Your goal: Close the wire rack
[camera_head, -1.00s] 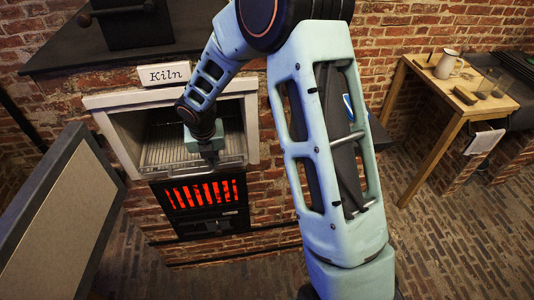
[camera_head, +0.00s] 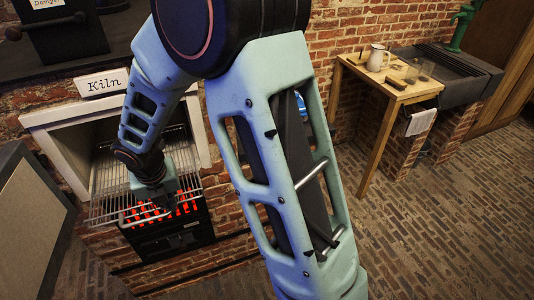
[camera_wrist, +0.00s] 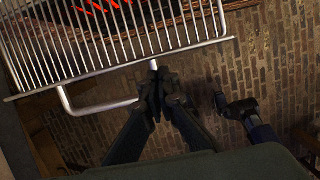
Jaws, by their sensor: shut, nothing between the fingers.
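The wire rack (camera_head: 108,195) sticks out of the kiln (camera_head: 62,124) opening, over the glowing red grate. In the wrist view the rack's metal bars (camera_wrist: 60,50) fill the upper left. Its U-shaped handle (camera_wrist: 100,108) juts from the front rail. My gripper (camera_wrist: 158,78) is shut and empty, with its tips at the right end of the handle, hiding part of it. I cannot tell whether they touch it.
The open kiln door (camera_head: 35,225) stands at the left. A wooden table (camera_head: 390,90) with a white jug (camera_head: 377,58) stands at the right, beside a dark sink (camera_head: 455,75). The brick floor (camera_head: 440,220) between is clear.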

